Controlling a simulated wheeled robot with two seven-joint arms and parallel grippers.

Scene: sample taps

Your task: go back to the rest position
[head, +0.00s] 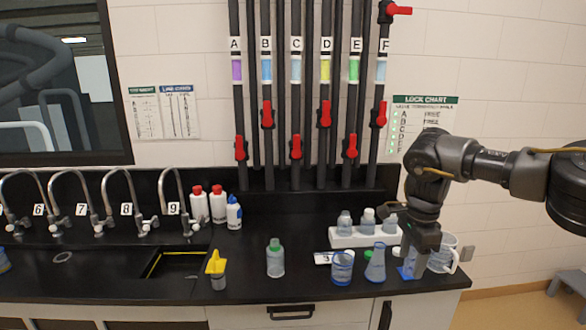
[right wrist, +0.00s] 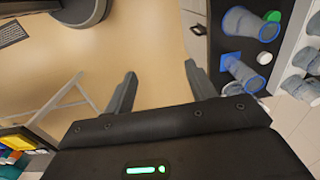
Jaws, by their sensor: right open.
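My right gripper (head: 412,262) hangs from the arm that comes in from the right, pointing down in front of the right end of the black counter (head: 310,288). In the right wrist view the two fingers of my right gripper (right wrist: 162,78) are spread wide with nothing between them, only tan floor (right wrist: 160,45) beyond. In the head view the gripper partly covers a blue square (head: 405,273) and overlaps a clear jug (head: 442,256). My left gripper is not in view.
A blue-rimmed beaker (head: 342,268), a flask (head: 375,264) and a white rack (head: 362,238) with bottles stand near the gripper. A green-capped bottle (head: 275,260) and a yellow-topped container (head: 217,270) stand further left. Pipes with red valves (head: 296,147) rise behind.

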